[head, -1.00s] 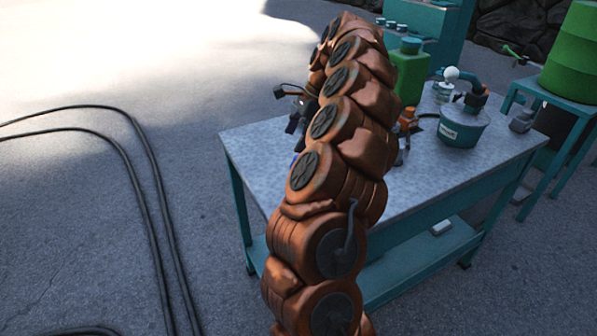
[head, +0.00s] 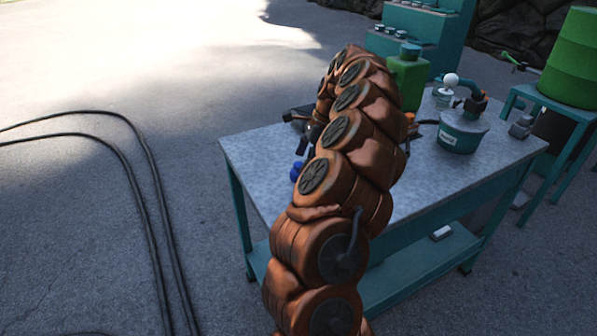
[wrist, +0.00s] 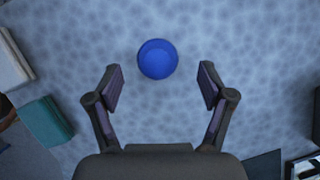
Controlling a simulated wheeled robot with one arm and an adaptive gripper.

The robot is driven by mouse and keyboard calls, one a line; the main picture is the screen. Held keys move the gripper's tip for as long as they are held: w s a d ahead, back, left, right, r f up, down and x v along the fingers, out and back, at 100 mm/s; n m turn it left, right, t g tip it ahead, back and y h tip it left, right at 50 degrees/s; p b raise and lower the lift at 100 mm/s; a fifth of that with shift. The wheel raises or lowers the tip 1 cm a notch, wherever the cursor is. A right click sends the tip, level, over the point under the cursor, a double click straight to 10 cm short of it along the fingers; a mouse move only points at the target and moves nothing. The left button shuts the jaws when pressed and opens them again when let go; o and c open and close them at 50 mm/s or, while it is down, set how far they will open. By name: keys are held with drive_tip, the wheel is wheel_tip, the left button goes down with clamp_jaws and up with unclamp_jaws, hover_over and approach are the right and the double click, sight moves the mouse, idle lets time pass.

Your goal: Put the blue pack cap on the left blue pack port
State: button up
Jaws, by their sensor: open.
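The round blue cap (wrist: 158,59) lies on the speckled grey tabletop in the wrist view, near the top centre. My gripper (wrist: 161,82) is open and empty, its two fingers spread to either side just below the cap in the picture, with free table between each finger and the cap. In the head view a small blue thing, likely the same cap (head: 296,172), shows beside my arm at the table's left part. My arm hides most of the gripper there. I cannot make out the blue pack or its left port.
The workbench (head: 250,150) also holds a green canister (head: 407,75) and a teal pot (head: 463,132) at the right. A teal block (wrist: 46,120) lies left in the wrist view. Cables (head: 150,180) run over the floor at left.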

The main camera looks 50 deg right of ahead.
sight(301, 163)
drive_tip(key=shift+p+x, duration=0.35)
drive_tip(key=shift+x, duration=1.5)
drive_tip(key=shift+s+a, duration=0.1)
drive_tip(key=shift+a, duration=0.05)
drive_tip(key=shift+c, duration=0.2)
drive_tip(key=c, duration=1.3)
drive_tip(key=shift+r, duration=0.15)
